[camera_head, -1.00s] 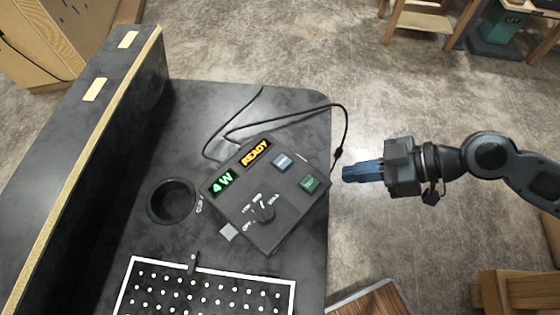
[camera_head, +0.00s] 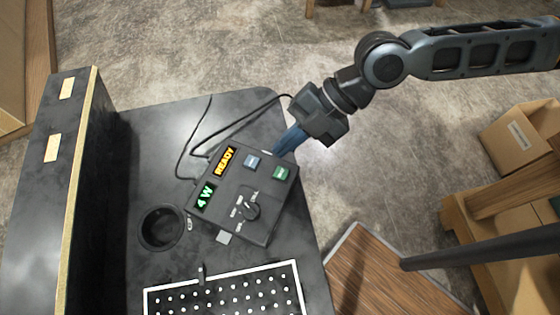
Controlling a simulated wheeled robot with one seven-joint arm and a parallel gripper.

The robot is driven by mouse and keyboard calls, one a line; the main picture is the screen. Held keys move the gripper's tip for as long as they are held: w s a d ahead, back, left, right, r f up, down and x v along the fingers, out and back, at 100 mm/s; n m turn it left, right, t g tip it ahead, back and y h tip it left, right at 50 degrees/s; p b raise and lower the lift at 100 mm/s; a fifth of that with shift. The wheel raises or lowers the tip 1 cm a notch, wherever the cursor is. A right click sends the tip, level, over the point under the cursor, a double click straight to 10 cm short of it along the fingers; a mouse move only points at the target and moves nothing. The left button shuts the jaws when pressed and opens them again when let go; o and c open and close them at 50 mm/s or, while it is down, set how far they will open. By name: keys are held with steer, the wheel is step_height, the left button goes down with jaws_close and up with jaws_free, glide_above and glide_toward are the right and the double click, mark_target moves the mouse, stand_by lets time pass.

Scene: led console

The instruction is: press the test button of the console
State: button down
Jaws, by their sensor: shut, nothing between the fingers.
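The console (camera_head: 233,222) is a dark box on the black table, turned at an angle. Its displays show an orange "READY" (camera_head: 225,161) and a green "4 W" (camera_head: 204,196). A blue button (camera_head: 252,161) and a green button (camera_head: 280,173) sit on its upper right part; their labels are too small to read. A black rotary knob (camera_head: 251,211) is below them. My gripper (camera_head: 276,153) is shut and empty, with its blue fingers pointing down-left at the console's upper right edge, close to both buttons. I cannot tell whether the tips touch the console.
A black cable (camera_head: 215,135) loops behind the console. A round cup-like holder (camera_head: 161,229) is to its left, and a white-framed dotted panel (camera_head: 225,293) is in front. A raised black wall (camera_head: 75,170) bounds the table's left.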

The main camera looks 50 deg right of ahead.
mark_target(285, 172)
steer(key=shift+f, duration=0.15)
step_height(285, 172, down, 8)
steer(key=b, duration=0.4)
steer(key=shift+f+b, duration=0.25)
steer(key=shift+b, duration=0.15)
stand_by(1.6)
steer(key=shift+f, duration=0.4)
steer(key=shift+f+b, duration=0.4)
steer(key=shift+b, duration=0.15)
stand_by(0.7)
steer(key=shift+r, duration=0.15)
steer(key=shift+r+p, duration=0.7)
steer(key=shift+r, duration=0.05)
